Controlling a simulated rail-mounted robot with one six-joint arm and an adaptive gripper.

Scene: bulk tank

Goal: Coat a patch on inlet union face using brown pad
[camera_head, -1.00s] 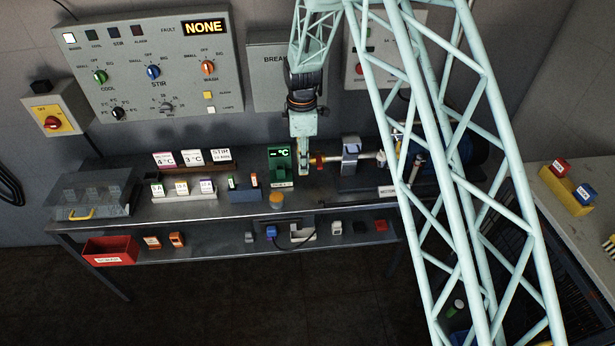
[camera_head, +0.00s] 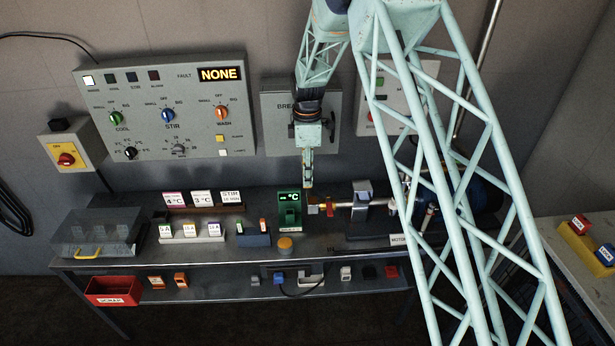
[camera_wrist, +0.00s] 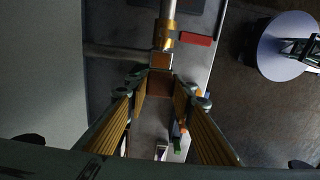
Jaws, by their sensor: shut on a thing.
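My gripper (camera_head: 307,184) points down above the bench. In the wrist view its ribbed fingers (camera_wrist: 159,92) are shut on the brown pad (camera_wrist: 159,84), a small block at the fingertips. The inlet union (camera_head: 313,207) is at the left end of the horizontal pipe, just below and slightly right of my gripper. In the wrist view the union's squarish end (camera_wrist: 162,62) shows just beyond the pad, with the brass fitting (camera_wrist: 166,35) and red handle (camera_wrist: 197,39) behind it. The pad appears apart from the union. Any coating on its face cannot be made out.
A green temperature display (camera_head: 290,210) stands close left of the union. An orange-topped round tin (camera_head: 285,243) sits at the bench's front edge. A clear lidded case (camera_head: 97,233) is at the left. The lower shelf holds a red bin (camera_head: 113,291) and small items.

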